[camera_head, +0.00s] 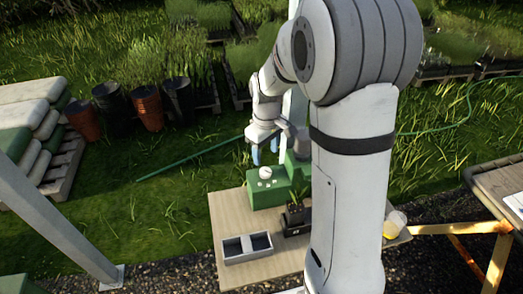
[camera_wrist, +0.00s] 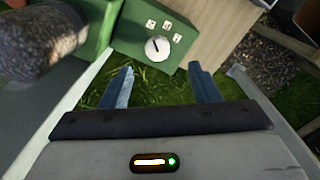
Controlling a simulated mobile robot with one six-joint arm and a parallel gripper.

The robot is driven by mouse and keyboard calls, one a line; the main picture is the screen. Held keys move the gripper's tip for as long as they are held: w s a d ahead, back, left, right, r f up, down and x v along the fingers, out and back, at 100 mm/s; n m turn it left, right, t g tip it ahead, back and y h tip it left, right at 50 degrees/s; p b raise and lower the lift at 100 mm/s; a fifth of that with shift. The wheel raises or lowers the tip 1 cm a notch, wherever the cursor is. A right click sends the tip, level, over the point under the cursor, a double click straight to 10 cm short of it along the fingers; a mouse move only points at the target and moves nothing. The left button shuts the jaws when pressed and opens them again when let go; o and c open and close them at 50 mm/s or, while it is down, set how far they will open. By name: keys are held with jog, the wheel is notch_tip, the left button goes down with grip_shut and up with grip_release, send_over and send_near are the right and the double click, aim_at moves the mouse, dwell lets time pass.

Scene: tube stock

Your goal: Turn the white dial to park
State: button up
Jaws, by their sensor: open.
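The white dial (camera_wrist: 157,48) sits on top of a green box (camera_wrist: 142,20). A dark pointer line shows on the dial, and several small white marked plates (camera_wrist: 166,23) stand around one side of it; their symbols are too small to read. In the head view the dial (camera_head: 265,172) is on the green box (camera_head: 262,195) at the table's back edge. My gripper (camera_head: 264,157) hangs above and behind the box. In the wrist view my gripper's two blue-grey fingers (camera_wrist: 165,88) are apart with only grass between them, short of the dial and not touching it.
A grey rounded part (camera_wrist: 45,42) rises beside the dial box. A yellow-and-white cup (camera_head: 395,224) stands at the table's right.

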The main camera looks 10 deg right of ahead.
aim_at(265, 170)
jog(key=shift+w+f, duration=0.4)
jog(key=shift+f, duration=0.05)
notch_tip(265, 170, down, 7)
jog(key=shift+f+p, duration=0.2)
jog(key=shift+p, duration=0.5)
jog(key=c, duration=1)
